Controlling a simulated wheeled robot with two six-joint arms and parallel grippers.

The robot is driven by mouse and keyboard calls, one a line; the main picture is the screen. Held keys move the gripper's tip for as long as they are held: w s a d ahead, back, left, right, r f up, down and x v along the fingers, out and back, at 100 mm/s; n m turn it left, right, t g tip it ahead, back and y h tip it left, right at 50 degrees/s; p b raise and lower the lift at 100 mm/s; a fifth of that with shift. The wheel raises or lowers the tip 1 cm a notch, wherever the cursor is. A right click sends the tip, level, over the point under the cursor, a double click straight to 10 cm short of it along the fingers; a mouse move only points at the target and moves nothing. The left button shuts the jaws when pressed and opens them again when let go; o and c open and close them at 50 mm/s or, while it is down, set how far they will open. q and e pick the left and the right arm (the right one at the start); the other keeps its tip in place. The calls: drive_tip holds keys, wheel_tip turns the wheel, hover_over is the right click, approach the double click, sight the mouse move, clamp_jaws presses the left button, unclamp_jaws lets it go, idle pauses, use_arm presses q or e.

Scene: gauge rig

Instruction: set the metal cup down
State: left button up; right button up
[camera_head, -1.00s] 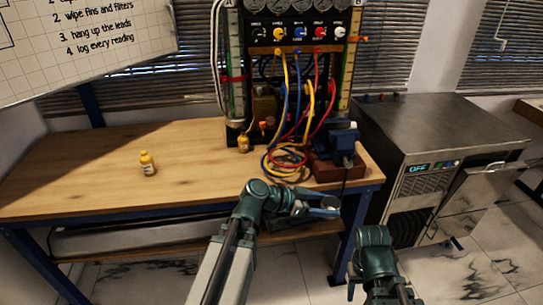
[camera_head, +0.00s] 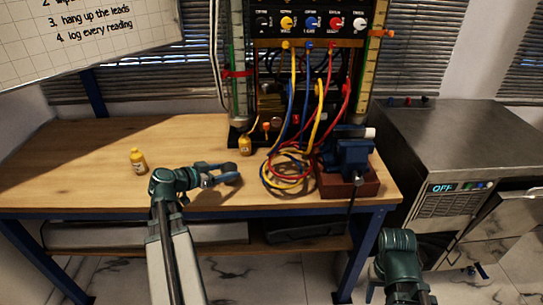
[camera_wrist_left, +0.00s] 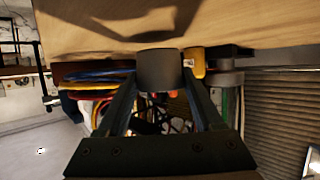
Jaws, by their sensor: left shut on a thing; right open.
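The metal cup (camera_wrist_left: 158,70) shows in the left wrist view as a plain dark grey cylinder between the two fingers. My left gripper (camera_head: 230,171) is shut on it, over the front middle part of the wooden workbench (camera_head: 90,180). In the head view the cup is hard to make out against the fingers. The gripper's shadow falls on the wood near the cup, but I cannot tell whether the cup touches the top. Part of my right arm shows at the lower right of the head view; its fingers are out of frame.
A yellow bottle (camera_head: 138,160) stands to the left of my left gripper. Another yellow bottle (camera_head: 245,145) stands behind it. Coiled coloured leads (camera_head: 285,172) and a blue vise (camera_head: 350,155) lie to the right, below the gauge panel (camera_head: 300,25).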

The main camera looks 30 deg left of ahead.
use_arm(q)
hover_over(264, 159)
drive_tip(key=s+a, duration=0.1)
drive_tip(key=s, duration=0.3)
drive_tip(key=shift+w, duration=0.35)
drive_tip(key=w, duration=0.2)
drive_tip(key=w+d, duration=0.1)
drive_tip(key=w, duration=0.1)
drive_tip(key=shift+f, duration=0.1)
drive_tip(key=shift+s+f+b, duration=0.2)
drive_tip(key=shift+f+b, duration=0.6)
drive_tip(key=shift+b, duration=0.05)
drive_tip(key=shift+r, duration=0.1)
